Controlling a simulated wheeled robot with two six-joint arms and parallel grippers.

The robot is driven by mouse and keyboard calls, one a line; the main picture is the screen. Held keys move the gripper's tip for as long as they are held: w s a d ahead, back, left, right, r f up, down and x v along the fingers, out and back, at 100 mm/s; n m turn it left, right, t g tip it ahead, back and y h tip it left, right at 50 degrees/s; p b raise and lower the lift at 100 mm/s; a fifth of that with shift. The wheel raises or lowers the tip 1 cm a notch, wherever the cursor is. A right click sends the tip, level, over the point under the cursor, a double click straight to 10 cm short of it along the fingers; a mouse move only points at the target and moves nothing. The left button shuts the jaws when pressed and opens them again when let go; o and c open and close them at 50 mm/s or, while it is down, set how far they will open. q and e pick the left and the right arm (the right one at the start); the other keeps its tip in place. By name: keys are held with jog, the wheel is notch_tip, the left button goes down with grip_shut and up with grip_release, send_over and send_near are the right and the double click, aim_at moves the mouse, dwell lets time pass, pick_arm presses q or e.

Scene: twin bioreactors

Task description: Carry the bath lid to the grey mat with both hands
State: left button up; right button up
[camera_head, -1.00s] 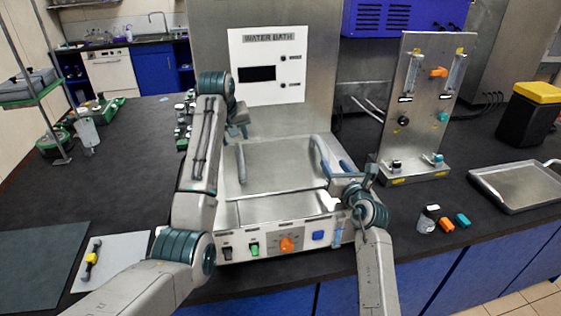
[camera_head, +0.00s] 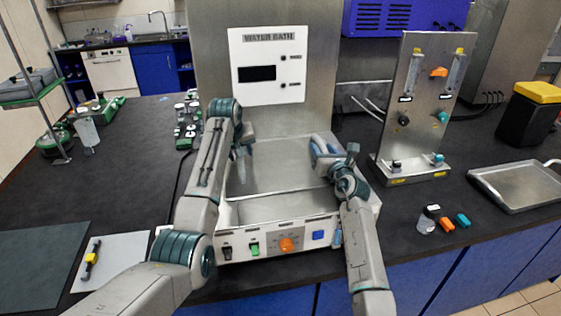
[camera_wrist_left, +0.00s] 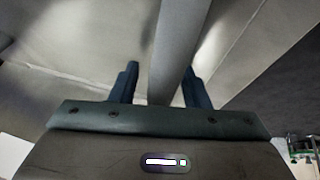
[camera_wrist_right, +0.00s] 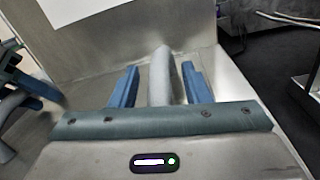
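The bath lid (camera_head: 275,172) is a flat metal plate on top of the water bath, with an upright grey handle at each side. My left gripper (camera_head: 242,152) is at the left handle, and in the left wrist view the grey handle bar (camera_wrist_left: 172,50) runs between its parted fingers. My right gripper (camera_head: 322,150) is at the right handle; in the right wrist view the handle (camera_wrist_right: 161,78) stands between its open blue fingers with gaps on both sides. A dark grey mat (camera_head: 38,262) lies bare on the counter at the left front.
A paler sheet (camera_head: 128,262) with a yellow-black tool (camera_head: 91,259) lies beside the mat. A panel stand (camera_head: 420,110), small bottles (camera_head: 430,218) and a metal tray (camera_head: 515,187) stand on the right. Green-and-white items (camera_head: 186,120) are behind my left arm. The left counter is mostly clear.

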pick_arm(q)
grip_shut()
pick_arm(e)
grip_shut()
pick_arm(q)
jog(key=shift+r, duration=0.1)
pick_arm(e)
jog(key=shift+r, duration=0.1)
dwell(0.8)
